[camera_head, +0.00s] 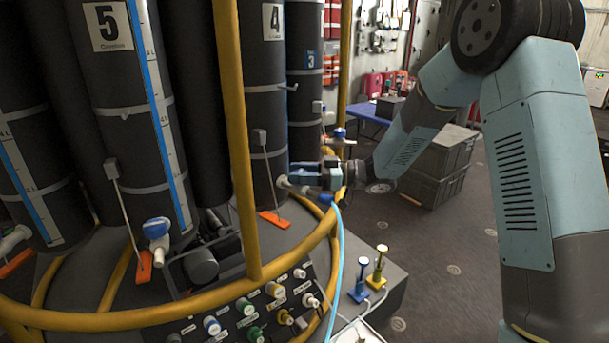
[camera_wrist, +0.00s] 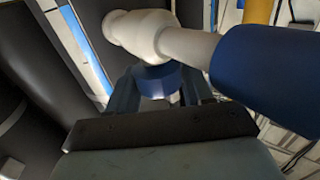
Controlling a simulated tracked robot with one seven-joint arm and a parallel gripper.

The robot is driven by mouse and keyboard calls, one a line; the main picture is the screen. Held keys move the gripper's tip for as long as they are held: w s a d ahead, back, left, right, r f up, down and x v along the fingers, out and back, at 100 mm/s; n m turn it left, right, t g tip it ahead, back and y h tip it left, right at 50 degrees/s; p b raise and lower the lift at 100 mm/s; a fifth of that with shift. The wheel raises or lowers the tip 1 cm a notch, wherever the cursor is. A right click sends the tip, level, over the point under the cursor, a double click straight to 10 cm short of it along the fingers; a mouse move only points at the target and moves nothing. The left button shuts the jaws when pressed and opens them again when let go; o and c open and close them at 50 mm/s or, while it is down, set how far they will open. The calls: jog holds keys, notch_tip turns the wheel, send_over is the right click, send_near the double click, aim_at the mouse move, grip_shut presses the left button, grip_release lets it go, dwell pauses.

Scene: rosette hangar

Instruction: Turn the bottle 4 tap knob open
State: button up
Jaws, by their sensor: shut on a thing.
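Bottle 4 (camera_head: 262,95) is a tall black cylinder with a white "4" label, standing in the rosette in the head view. Its white tap (camera_head: 283,183) sticks out low on the bottle's right side. My gripper (camera_head: 308,179) is at this tap, reaching in from the right. In the wrist view, the white tap (camera_wrist: 150,35) crosses above my fingers, with a large blue end piece (camera_wrist: 265,75) at right. A faceted blue knob (camera_wrist: 158,82) sits between my two fingers (camera_wrist: 155,92), which are shut on it. The knob is largely hidden in the head view.
A yellow rail (camera_head: 240,150) and hoop surround the bottles close to my gripper. Bottle 5 (camera_head: 108,110) has its own blue-knobbed tap (camera_head: 157,230). A light blue hose (camera_head: 336,260) hangs below the gripper. A valve panel (camera_head: 255,315) is in front; grey crates (camera_head: 440,165) stand behind.

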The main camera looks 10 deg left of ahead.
jog(key=n+g+h, duration=0.1)
jog(key=n+g, duration=0.2)
jog(key=g, duration=0.1)
jog(key=n+g+h, duration=0.2)
jog(key=g, duration=0.1)
jog(key=shift+w+a+n+g+h, duration=0.1)
jog(key=shift+n+g+h, duration=0.2)
jog(key=shift+n+g, duration=0.1)
jog(key=n+g+h, duration=0.4)
jog(key=h, duration=0.1)
jog(key=shift+n+g+h, duration=0.3)
jog(key=shift+g+h, duration=0.1)
jog(key=shift+h, duration=0.3)
jog(key=o, duration=1)
jog(key=shift+c, duration=0.2)
jog(key=v, duration=1.3)
jog(key=shift+w+f, duration=0.3)
